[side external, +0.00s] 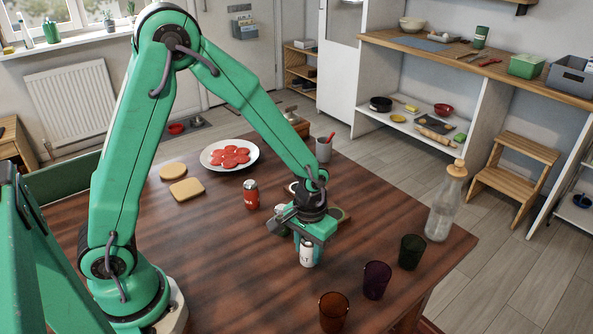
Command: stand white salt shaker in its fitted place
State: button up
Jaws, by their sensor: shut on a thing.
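My gripper (306,241) points down over the right part of the table and is shut on the white salt shaker (307,256). The shaker is upright, with dark lettering on its side and its top hidden between the fingers. I cannot tell whether its base touches the table or hangs just above it. Its fitted place cannot be made out clearly. Parts of some items, one with a wooden-looking edge (341,215), show behind my gripper and are mostly hidden by it.
A red shaker (250,196) stands to the left. Brown (333,313), purple (376,281) and green (411,252) glasses line the right front edge, with a corked glass bottle (445,205) beyond. A plate of red slices (210,156), bread (187,190) and a grey mug (323,150) stand farther back.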

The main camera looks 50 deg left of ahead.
jog(key=shift+r, duration=0.7)
notch_tip(320, 180, up, 3)
jog(key=s+d+r, duration=0.6)
jog(key=s+d, duration=0.2)
jog(key=shift+d+r, duration=0.3)
jog(key=shift+r, duration=0.05)
jog(key=shift+w, duration=0.15)
jog(key=w+a, duration=1.8)
jog(key=shift+a+r+n, duration=0.2)
jog(key=shift+r+n, duration=0.2)
jog(key=shift+w+a, duration=0.1)
